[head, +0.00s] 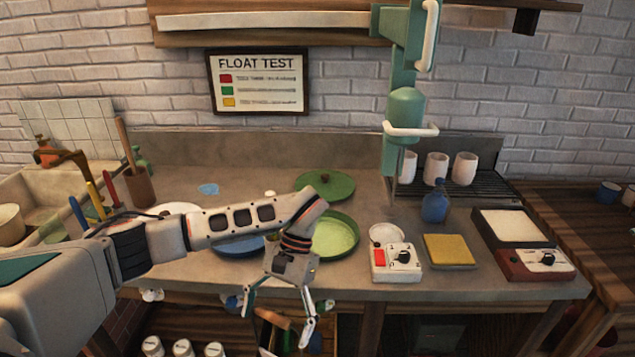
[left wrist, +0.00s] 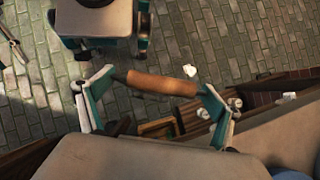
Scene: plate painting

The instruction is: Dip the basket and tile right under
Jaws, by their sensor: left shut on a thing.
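My left gripper (head: 277,321) hangs in front of the counter's front edge, below the countertop. Its fingers are shut on a brown wooden handle (head: 271,317), which spans between them. The handle also shows in the left wrist view (left wrist: 160,84), with the gripper fingers (left wrist: 158,100) at its two ends. I cannot tell whether the handle belongs to the basket; no basket body or tile can be made out. A round dish with light green contents (head: 337,240) stands on the counter behind my left wrist. A blue dish (head: 238,246) is partly hidden by my arm.
A green lid (head: 325,186) lies behind the green dish. A white device with a red switch (head: 397,262), a yellow pad (head: 448,250) and a blue bottle (head: 436,205) stand to the right. White jars (head: 183,347) sit below the counter. A green fixture (head: 405,105) hangs above.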

